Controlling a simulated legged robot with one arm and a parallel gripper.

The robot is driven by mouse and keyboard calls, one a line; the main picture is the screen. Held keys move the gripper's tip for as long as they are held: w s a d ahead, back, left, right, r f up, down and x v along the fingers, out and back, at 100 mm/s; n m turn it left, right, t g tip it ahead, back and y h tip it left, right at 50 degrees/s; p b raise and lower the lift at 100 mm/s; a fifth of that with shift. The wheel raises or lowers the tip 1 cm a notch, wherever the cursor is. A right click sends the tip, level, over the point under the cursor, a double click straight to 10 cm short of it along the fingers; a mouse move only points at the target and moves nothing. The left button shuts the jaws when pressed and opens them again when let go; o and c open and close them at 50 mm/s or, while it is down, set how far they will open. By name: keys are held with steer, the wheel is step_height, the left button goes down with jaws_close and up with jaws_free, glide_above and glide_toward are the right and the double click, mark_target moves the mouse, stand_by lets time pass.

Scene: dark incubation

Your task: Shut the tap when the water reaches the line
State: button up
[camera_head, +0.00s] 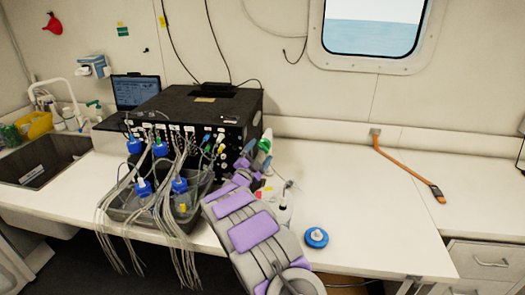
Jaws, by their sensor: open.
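My gripper (250,166) is at the far end of my grey and purple arm, in front of the right end of a black box (190,103). Its jaws look open, with nothing clearly held between them. A white curved tap (50,82) stands at the dark sink (40,160) on the far left, well away from my gripper. Small coloured fittings (207,149) sit on the box's front. A pale bottle (284,213) stands right of my arm, partly hidden by it. I cannot make out a water level or a line.
A grey tub (125,212) holds several blue-capped bottles with many clear tubes hanging over the bench edge. A blue cap (316,238) lies on the white bench (370,215). A laptop (137,91) stands behind. An orange strap (398,164) hangs right; the bench's right side is mostly clear.

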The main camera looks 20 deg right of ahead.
mark_target(262, 149)
steer(key=shift+x, duration=1.55)
steer(key=shift+c, duration=0.2)
steer(key=shift+f, duration=0.1)
steer(key=c, duration=0.9)
